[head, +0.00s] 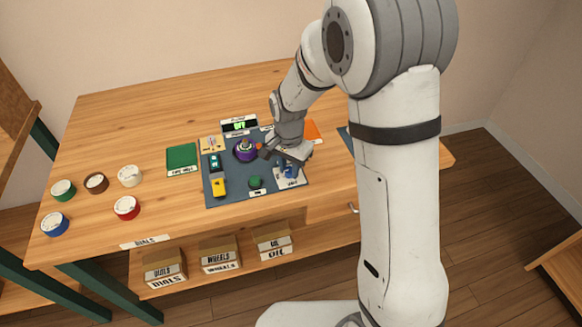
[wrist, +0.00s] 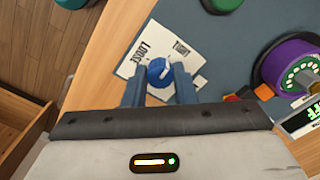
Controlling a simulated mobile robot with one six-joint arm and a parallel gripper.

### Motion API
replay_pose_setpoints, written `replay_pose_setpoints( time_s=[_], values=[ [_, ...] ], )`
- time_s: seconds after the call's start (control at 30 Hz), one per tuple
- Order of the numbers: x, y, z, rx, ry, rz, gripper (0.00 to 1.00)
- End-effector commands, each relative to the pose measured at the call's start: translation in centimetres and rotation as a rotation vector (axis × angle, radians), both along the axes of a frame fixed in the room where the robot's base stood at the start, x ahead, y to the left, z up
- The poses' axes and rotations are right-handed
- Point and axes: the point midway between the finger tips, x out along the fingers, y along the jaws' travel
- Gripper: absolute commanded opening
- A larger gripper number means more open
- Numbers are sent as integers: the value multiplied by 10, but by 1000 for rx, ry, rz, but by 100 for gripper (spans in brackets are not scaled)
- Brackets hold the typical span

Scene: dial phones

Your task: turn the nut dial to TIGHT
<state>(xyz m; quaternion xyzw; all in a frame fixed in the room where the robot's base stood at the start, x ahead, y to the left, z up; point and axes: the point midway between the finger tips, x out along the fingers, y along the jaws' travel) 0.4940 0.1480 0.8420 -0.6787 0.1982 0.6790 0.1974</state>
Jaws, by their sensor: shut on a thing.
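The nut dial (wrist: 158,73) is a small blue knob with a white pointer mark. It stands on a white card (wrist: 131,66) printed LOOSE on the left and a second word, hard to read, on the right. My gripper (wrist: 160,68) is shut on the dial, one blue-grey finger on each side. The white mark lies slanted on the knob; I cannot tell exactly which word it points at. In the head view my gripper (head: 288,168) is over the right front corner of the grey-blue mat (head: 232,192), hiding most of the dial.
A purple phone dial (head: 245,153) and an OFF display (head: 239,125) stand behind and left. A green knob (head: 255,182) is close left of my gripper. Several round dials lie at the table's left.

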Motion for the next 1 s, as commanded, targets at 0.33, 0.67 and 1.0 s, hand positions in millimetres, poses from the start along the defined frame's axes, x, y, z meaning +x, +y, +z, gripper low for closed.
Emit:
replay_pose_setpoints(
  time_s=[0.33, 0.67, 1.0],
  values=[
    [5, 1, 4, 4, -16, -66, 2],
    [5, 1, 4, 5, -15, -68, 2],
    [2, 1, 2, 2, -8, -67, 47]
  ],
)
